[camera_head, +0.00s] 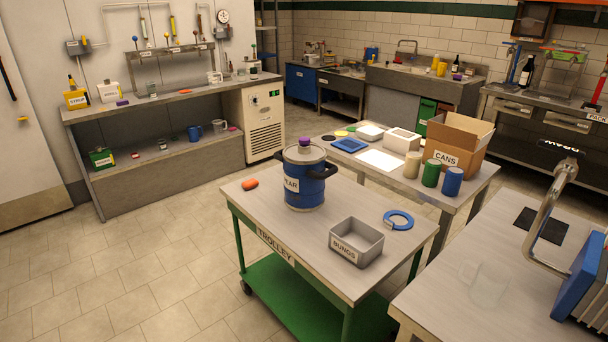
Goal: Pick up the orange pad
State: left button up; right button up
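Nothing covers the pad. Neither of my grippers shows in the head view.
On the trolley are also a grey "BUNGS" bin (356,242) and a blue ring (398,219). A table behind holds a "CANS" box (459,142) and several cans. A counter (480,262) stands at the right. Open tiled floor (130,270) lies left of the trolley.

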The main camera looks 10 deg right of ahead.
aim_at(252, 184)
jog(key=i+j+z, duration=0.1)
jog(key=z, duration=0.5)
jog(key=i+j+z, duration=0.2)
jog(key=i+j, duration=0.15)
jog(key=i+j+z, duration=0.15)
jog(key=i+j, duration=0.2)
jog(key=i+j+z, duration=0.2)
jog(key=j, duration=0.3)
jog(key=i+j+z, duration=0.15)
jog(key=i+j, duration=0.2)
jog(key=j, duration=0.15)
